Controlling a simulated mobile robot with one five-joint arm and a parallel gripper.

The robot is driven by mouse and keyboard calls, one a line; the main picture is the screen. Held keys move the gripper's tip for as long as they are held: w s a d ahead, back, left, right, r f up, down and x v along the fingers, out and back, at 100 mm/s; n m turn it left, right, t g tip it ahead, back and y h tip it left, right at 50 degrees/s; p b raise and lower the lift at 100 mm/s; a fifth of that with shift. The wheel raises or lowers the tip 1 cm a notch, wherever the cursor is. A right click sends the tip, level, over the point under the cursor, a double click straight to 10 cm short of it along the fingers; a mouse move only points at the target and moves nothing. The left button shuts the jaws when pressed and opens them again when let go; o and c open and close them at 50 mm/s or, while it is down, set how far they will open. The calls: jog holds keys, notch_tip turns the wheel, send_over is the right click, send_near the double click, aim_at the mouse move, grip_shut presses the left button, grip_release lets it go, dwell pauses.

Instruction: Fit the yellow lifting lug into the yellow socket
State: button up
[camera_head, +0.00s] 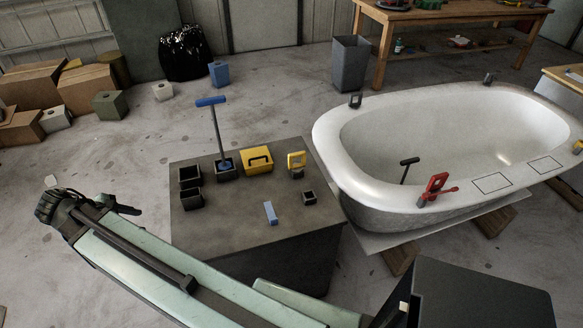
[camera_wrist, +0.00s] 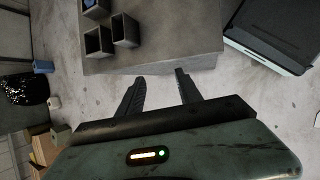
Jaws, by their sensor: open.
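A yellow lug with a loop-shaped top (camera_head: 297,160) stands upright in a small dark holder on the grey stand. A small yellow piece (camera_head: 578,146) sits on the right rim of the white hull mould (camera_head: 335,150), cut by the picture edge; I cannot tell if it is the yellow socket. My gripper (camera_wrist: 156,76) is open and empty in the wrist view, its two dark fingers apart near the edge of the stand. It is well left of the lug and not touching it. The lug is not in the wrist view.
The grey stand (camera_head: 235,228) also holds a yellow box (camera_head: 257,160), a blue-handled T-shaped tool (camera_head: 218,130), a blue block (camera_head: 270,212) and several dark open holders. A red clamp (camera_head: 433,188) is on the mould's near rim.

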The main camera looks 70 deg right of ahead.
jog(key=d+f+n+g+h+b, duration=0.2)
jog(key=d+h+b, duration=0.15)
jog(key=d, duration=0.85)
jog(key=m+g+h+b, duration=0.25)
jog(key=g+b, duration=0.85)
jog(key=b, duration=0.7)
send_near(297, 153)
jog(key=shift+y, duration=0.5)
jog(key=shift+x, duration=5.1)
jog(key=shift+w+d+r, duration=0.1)
jog(key=shift+w+d, duration=0.05)
grip_shut()
